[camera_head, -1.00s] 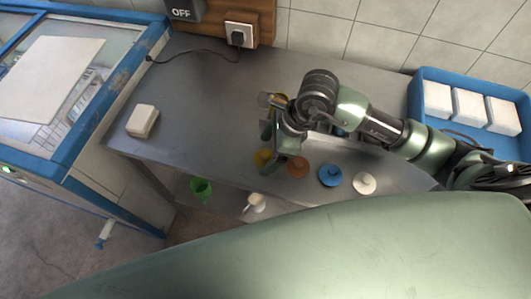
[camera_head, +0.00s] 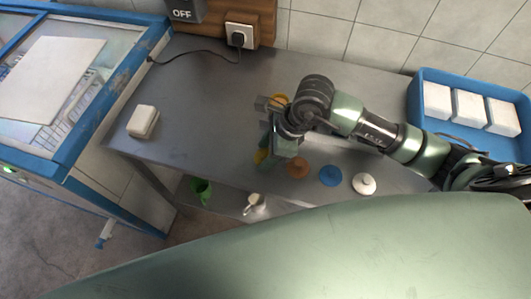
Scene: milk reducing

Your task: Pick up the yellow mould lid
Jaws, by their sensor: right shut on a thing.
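The yellow mould lid (camera_head: 262,156) shows only in part at the front of the steel table, left of the orange-brown lid. My right gripper (camera_head: 268,160) points down at it and is shut on it. The gripper and wrist hide most of the lid, so I cannot tell whether it touches the table. Another yellow-orange thing (camera_head: 279,100) shows behind the wrist, mostly hidden. My left gripper is not in view.
An orange-brown lid (camera_head: 298,168), a blue lid (camera_head: 330,176) and a white lid (camera_head: 364,184) lie in a row to the right. A white block (camera_head: 142,121) sits at the table's left. A blue tray (camera_head: 462,78) holds white blocks. A green jug (camera_head: 201,190) and white mug (camera_head: 254,204) are below.

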